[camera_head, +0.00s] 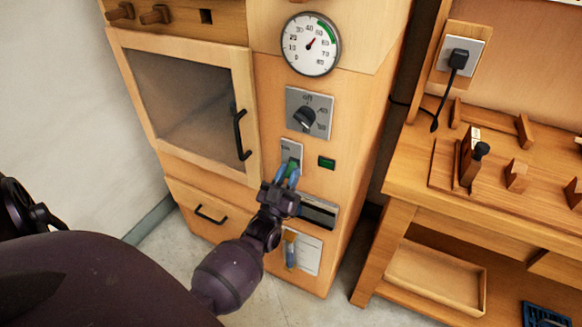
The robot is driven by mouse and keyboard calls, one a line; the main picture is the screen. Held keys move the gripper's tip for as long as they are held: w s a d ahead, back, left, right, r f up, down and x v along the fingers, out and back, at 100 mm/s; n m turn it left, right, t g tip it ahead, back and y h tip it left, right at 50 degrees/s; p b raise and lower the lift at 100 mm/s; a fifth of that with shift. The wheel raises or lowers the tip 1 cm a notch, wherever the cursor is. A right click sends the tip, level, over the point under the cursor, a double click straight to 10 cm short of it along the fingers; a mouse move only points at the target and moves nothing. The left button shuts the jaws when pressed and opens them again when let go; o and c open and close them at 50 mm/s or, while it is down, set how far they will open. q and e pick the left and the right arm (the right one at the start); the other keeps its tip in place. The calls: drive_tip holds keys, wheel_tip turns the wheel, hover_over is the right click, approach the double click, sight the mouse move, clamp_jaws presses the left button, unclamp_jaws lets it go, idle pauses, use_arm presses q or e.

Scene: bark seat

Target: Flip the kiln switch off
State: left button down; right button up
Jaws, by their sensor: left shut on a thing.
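The kiln (340,190) is a tall wooden cabinet in the middle of the head view. Its switch plate (291,148) is a small grey panel on the front, below the dial knob. My left gripper (287,173) is at the lower part of this plate, with its bluish fingers shut on the kiln switch. The fingers hide most of the switch, so its position cannot be read. A green lamp (327,162) sits just right of the plate. My right gripper is not in view.
A dark knob (305,118) and a round gauge (311,44) are above the switch. The oven door with a black handle (241,135) is to the left. A slot panel (320,212) and a white tag (302,252) are below. A wooden workbench (450,215) stands at right.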

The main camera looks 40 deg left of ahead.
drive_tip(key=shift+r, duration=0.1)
use_arm(q)
drive_tip(key=c, duration=1.4)
unclamp_jaws()
drive_tip(key=o, duration=0.4)
drive_tip(key=shift+o, duration=0.2)
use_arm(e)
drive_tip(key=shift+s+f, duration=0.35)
use_arm(q)
drive_tip(key=v, duration=1)
drive_tip(key=shift+s+f, duration=0.25)
drive_tip(key=shift+s, duration=0.05)
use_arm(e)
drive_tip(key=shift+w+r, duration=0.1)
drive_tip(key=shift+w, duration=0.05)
use_arm(q)
drive_tip(key=shift+d, duration=0.1)
